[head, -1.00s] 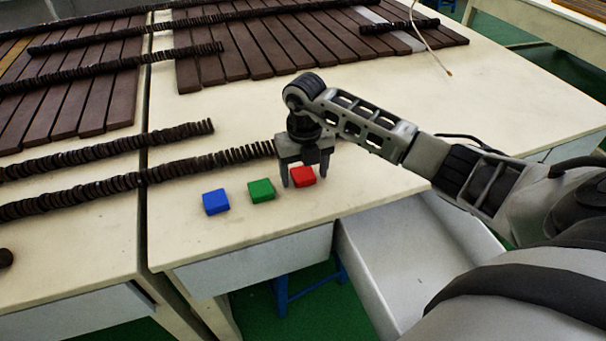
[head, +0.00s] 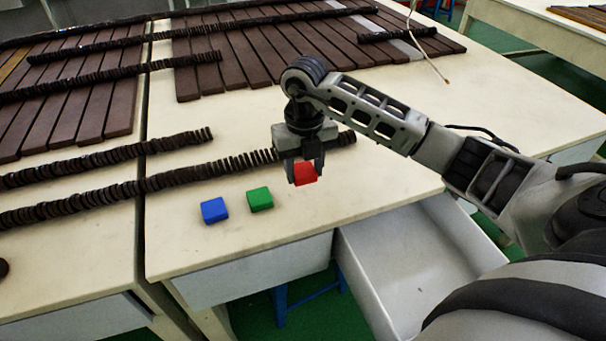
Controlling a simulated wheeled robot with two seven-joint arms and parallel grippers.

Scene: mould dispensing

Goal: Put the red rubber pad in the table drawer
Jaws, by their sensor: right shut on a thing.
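The red rubber pad (head: 306,174) is between the fingers of my right gripper (head: 305,171), which is shut on it. The pad appears held a little above the table top, near its front edge. The table drawer (head: 415,262) is pulled open at the front right of the table, below and to the right of the gripper. Its visible inside looks empty, and part of it is hidden behind my right arm. My left gripper is not in view.
A green pad (head: 260,199) and a blue pad (head: 214,210) lie left of the gripper. Rows of dark discs (head: 180,177) and brown slats (head: 262,55) cover the table's left and back. A closed drawer front (head: 255,270) is left of the open one.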

